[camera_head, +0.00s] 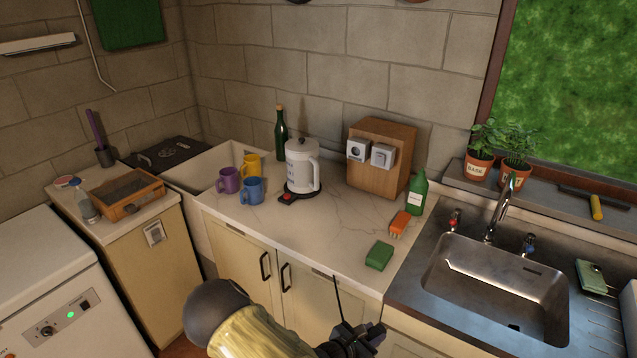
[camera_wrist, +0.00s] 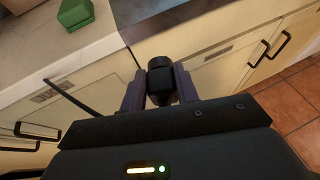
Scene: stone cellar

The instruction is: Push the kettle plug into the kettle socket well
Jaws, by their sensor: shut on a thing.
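My gripper (camera_head: 352,338) is low in front of the worktop's front edge. In the wrist view my gripper (camera_wrist: 159,76) is shut on a black plug (camera_wrist: 160,90), held between its two fingers. A thin black cord (camera_head: 339,300) rises beside the gripper. The white kettle (camera_head: 300,168) stands on a dark base with a red switch on the worktop. A wooden box (camera_head: 376,180) behind it carries two pale sockets: the left socket (camera_head: 358,150) shows a dark round well, the right socket (camera_head: 383,155) a paler face. The plug is well apart from both.
A green bottle (camera_head: 417,193), an orange brush-like thing (camera_head: 400,222) and a green sponge (camera_head: 379,256) stand or lie right of the worktop's middle. Several mugs (camera_head: 251,190) are left of the kettle. The sink (camera_head: 500,280) is at right. The worktop's front middle is clear.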

